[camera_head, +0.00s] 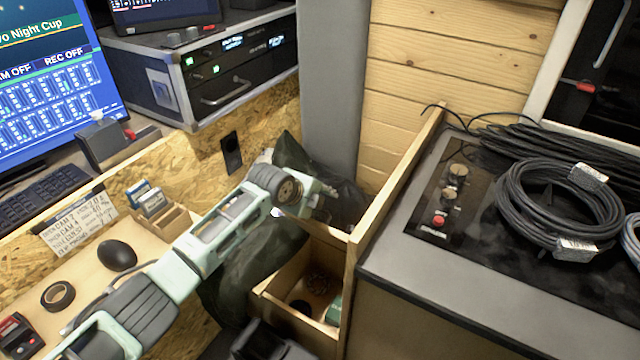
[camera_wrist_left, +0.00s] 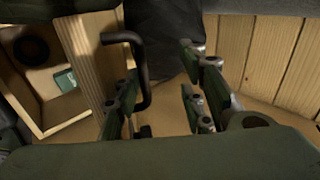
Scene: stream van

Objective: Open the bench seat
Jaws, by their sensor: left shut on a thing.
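My left arm reaches in from the left in the head view, and its gripper (camera_head: 318,198) is at the far edge of an open wooden compartment (camera_head: 268,301). In the left wrist view, a black bar handle (camera_wrist_left: 142,75) on a wooden board (camera_wrist_left: 92,55) lies between the fingers of my left gripper (camera_wrist_left: 162,105). The gripper is shut on the handle, though the contact itself is hard to see. The compartment's inside shows at the left of the wrist view, with a dark round item and a green item. I cannot tell a separate seat lid.
A grey-topped unit (camera_head: 455,310) with coiled cables (camera_head: 560,205) and a control panel stands on the right, behind a wooden side board (camera_head: 385,215). A desk with a mouse (camera_head: 117,255) and tape roll (camera_head: 58,295) is on the left. Dark fabric (camera_head: 255,265) lies below my arm.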

